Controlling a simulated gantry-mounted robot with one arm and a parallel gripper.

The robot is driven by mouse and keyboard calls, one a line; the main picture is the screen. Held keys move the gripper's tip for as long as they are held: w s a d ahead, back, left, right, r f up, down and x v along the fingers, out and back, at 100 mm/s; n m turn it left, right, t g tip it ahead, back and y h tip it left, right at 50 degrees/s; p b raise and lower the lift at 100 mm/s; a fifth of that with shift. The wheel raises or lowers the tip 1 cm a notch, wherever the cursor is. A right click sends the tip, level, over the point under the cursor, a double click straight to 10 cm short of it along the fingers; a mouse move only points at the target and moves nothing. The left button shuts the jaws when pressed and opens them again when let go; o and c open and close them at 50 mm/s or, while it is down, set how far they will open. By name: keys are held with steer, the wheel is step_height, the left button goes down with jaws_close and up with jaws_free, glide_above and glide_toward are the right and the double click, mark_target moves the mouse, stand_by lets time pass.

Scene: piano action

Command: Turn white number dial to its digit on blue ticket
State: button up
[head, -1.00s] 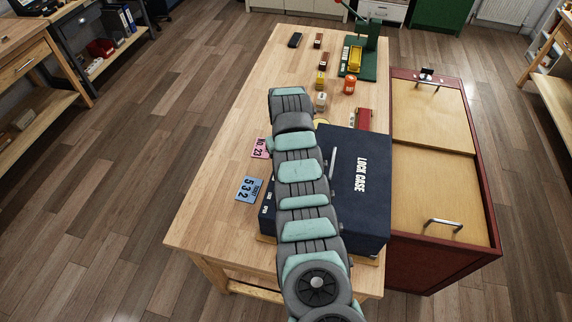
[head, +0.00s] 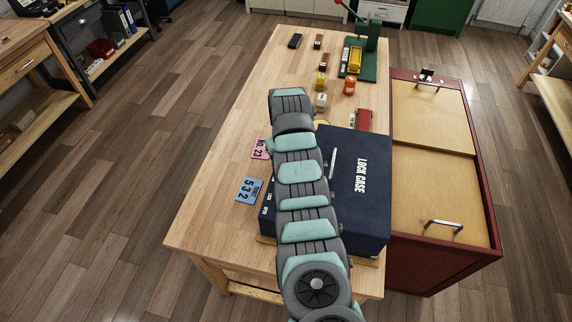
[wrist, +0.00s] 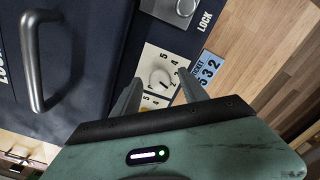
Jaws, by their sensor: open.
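The white number dial (wrist: 160,78) is on a pale plate with printed digits on the dark blue lock case (wrist: 95,75). My gripper (wrist: 161,80) is open, with one finger on each side of the dial in the wrist view. I cannot tell whether the fingers touch it. The digit its pointer faces is too small to read. The blue ticket (wrist: 208,70), marked 532, lies on the table beside the case; it also shows in the head view (head: 249,190). In the head view my arm hides the dial and gripper.
A second, yellowish dial plate (wrist: 152,103) is partly hidden behind my gripper. A metal handle (wrist: 33,60) stands out from the case. A pink ticket (head: 260,149) lies farther along the table. A green press (head: 358,62) stands at the far end. The table's left side is mostly clear.

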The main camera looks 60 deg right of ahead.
step_height(320, 180, up, 11)
stand_by(0.4)
steer(key=shift+f, duration=0.1)
stand_by(0.4)
